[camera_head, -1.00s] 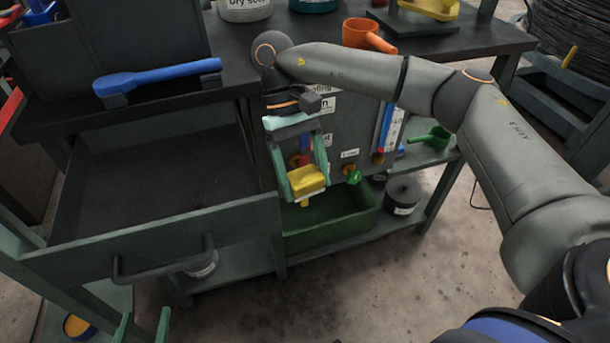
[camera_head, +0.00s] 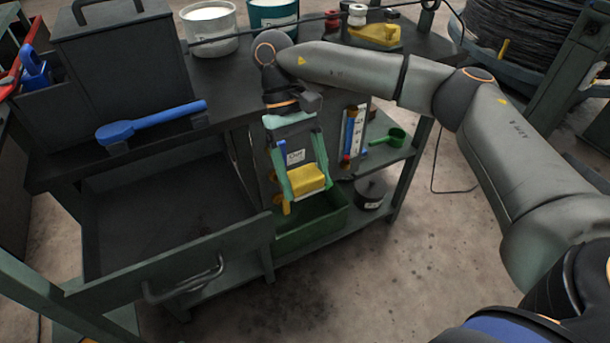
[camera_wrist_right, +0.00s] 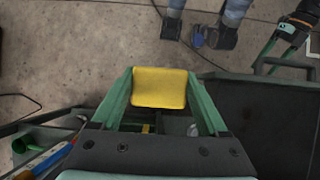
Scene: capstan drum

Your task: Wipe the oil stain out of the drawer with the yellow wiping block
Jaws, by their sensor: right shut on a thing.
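My right gripper (camera_head: 306,184) is shut on the yellow wiping block (camera_head: 306,179). It holds the block in the air, right of the open drawer (camera_head: 110,278) in the head view. The block also shows between the green fingers in the right wrist view (camera_wrist_right: 159,88). The drawer is dark inside, with a bar handle on its front. A faint darker patch (camera_head: 205,218) shows on its floor near the right side; I cannot tell if this is the oil stain. My left gripper (camera_wrist_right: 276,48) shows at the top right of the right wrist view, its fingers apart and empty.
A blue long-handled tool (camera_head: 150,122) rests on the bench above the drawer. A green bin (camera_head: 312,228) and a dark round spool (camera_head: 370,192) stand on the lower shelf, right of the drawer. A green scoop (camera_head: 393,136) sits farther right. The floor in front is clear.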

